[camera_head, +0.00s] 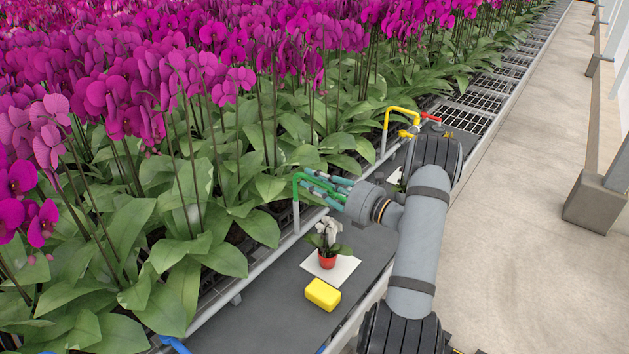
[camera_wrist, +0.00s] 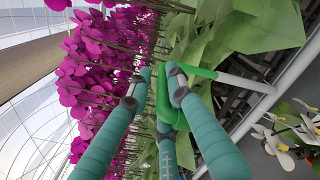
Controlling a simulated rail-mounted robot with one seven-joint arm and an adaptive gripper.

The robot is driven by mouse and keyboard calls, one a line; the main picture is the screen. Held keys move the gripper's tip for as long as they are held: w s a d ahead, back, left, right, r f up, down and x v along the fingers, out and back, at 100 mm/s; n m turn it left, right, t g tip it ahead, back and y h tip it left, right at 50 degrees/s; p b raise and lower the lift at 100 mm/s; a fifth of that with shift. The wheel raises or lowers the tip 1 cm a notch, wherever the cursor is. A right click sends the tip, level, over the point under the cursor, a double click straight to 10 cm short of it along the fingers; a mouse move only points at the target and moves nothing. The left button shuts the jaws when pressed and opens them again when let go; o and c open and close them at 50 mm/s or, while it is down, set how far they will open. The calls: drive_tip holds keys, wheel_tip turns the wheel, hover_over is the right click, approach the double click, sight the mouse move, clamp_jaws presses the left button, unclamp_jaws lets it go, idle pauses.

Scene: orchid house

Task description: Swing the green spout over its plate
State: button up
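The green spout (camera_head: 297,178) rises on a grey post at the bench edge, and its bent top reaches right among my fingers. My gripper (camera_head: 313,184) has its teal fingers around the spout's green arm. In the wrist view the fingers (camera_wrist: 159,73) lie on both sides of the green spout (camera_wrist: 163,102); the right finger's dark tip overlaps it, but firm contact is unclear. A white square plate (camera_head: 345,270) lies on the dark bench, below and right of the spout's post. A red pot (camera_head: 327,261) with a white orchid stands on it.
A yellow sponge-like block (camera_head: 323,294) lies in front of the plate. A yellow spout (camera_head: 402,109) and a red one (camera_head: 431,117) stand farther back, partly near my arm. Dense magenta orchids (camera_head: 180,80) fill the left. The concrete aisle (camera_head: 530,220) is clear.

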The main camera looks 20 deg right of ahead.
drive_tip(key=shift+s+f, duration=0.15)
drive_tip(key=shift+f, duration=0.2)
drive_tip(key=shift+s+d+f, duration=0.1)
drive_tip(key=shift+s+d, duration=0.25)
drive_tip(key=shift+s, duration=0.1)
drive_tip(key=v, duration=1)
drive_tip(key=shift+s+r, duration=0.3)
drive_tip(key=shift+r, duration=0.05)
drive_tip(key=shift+d, duration=0.15)
